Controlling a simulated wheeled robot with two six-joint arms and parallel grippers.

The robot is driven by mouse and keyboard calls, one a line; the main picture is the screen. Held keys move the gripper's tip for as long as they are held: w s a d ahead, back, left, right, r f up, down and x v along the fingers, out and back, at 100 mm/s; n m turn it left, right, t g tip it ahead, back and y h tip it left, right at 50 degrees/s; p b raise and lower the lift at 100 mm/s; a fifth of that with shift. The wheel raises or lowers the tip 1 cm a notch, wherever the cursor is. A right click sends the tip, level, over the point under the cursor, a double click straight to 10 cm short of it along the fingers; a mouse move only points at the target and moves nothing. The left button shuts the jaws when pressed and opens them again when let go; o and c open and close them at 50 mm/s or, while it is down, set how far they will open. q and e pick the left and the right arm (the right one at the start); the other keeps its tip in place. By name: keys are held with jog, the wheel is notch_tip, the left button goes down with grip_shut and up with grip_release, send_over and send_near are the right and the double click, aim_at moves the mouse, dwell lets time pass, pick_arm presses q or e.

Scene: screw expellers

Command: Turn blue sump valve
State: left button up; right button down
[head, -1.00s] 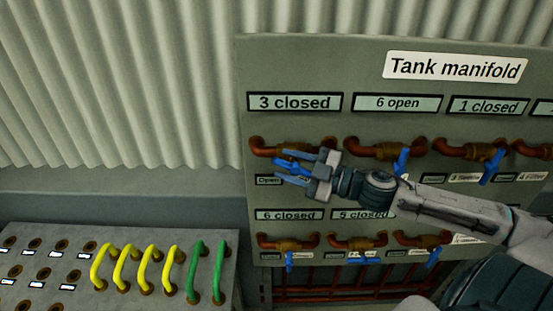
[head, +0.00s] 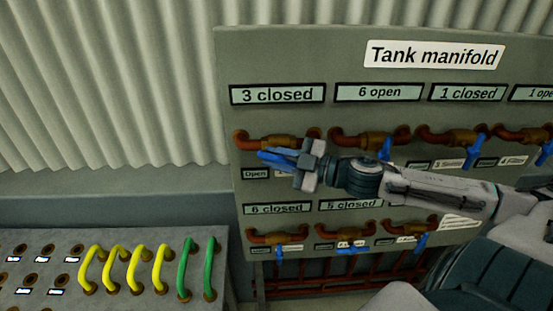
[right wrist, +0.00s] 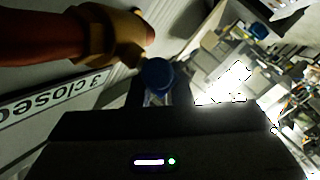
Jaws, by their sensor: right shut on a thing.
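The blue valve handle (head: 277,160) at the upper left of the manifold panel belongs to the brass and copper valve (head: 278,142) under the display reading "3 closed" (head: 277,94). My right gripper (head: 284,159) reaches in from the right and is shut on this handle, which points left. In the right wrist view, the round blue handle (right wrist: 157,75) sits between the fingers, below the brass valve body (right wrist: 108,35). My arm and gripper hide part of the label under this valve, so its name cannot be read. My left gripper is not in view.
The "Tank manifold" panel (head: 232,60) carries several more blue-handled valves close by, such as one to the right (head: 384,150) and one below (head: 279,252). A grey patch board (head: 60,305) with yellow and green cables stands at lower left.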

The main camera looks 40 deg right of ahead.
jog(key=shift+f+n+g+h+b, duration=0.35)
jog(key=shift+g+b, duration=0.25)
jog(key=shift+b, duration=0.25)
jog(key=shift+a+n+g+h+b, duration=0.2)
jog(key=shift+n+g+h+b, duration=0.35)
jog(key=shift+g+h, duration=0.5)
jog(key=shift+f+g, duration=0.1)
jog(key=shift+g, duration=0.15)
jog(key=c, duration=1.3)
grip_release()
jog(key=shift+d, duration=0.1)
jog(key=shift+w, duration=0.1)
jog(key=shift+r, duration=0.2)
